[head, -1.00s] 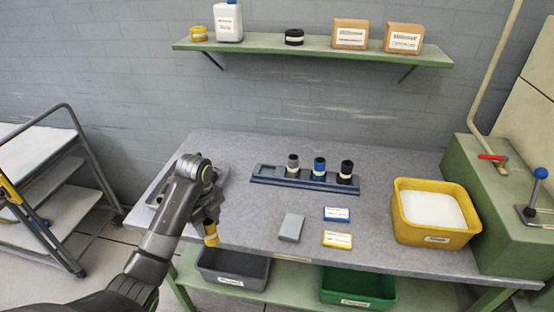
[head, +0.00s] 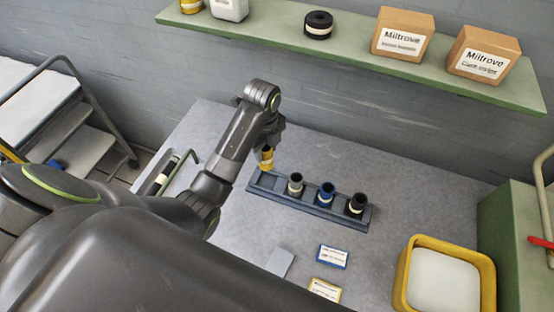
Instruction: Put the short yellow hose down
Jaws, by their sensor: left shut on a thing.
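The short yellow hose (head: 267,158) is a small yellow piece with a pale band. My left gripper (head: 268,147) is shut on it and holds it upright at the left end of the blue-grey rack (head: 333,215). I cannot tell whether the hose touches the rack. The rack also holds a grey hose (head: 295,184), a blue hose (head: 326,194) and a black hose (head: 357,204), all upright. The rack's left end shows empty room beside the grey hose. My right gripper is not in view.
A blue-edged card (head: 332,257), a yellow-edged card (head: 325,289) and a grey block (head: 280,262) lie in front of the rack. A yellow bin (head: 403,285) stands at right. A green shelf (head: 350,43) with boxes hangs above the table.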

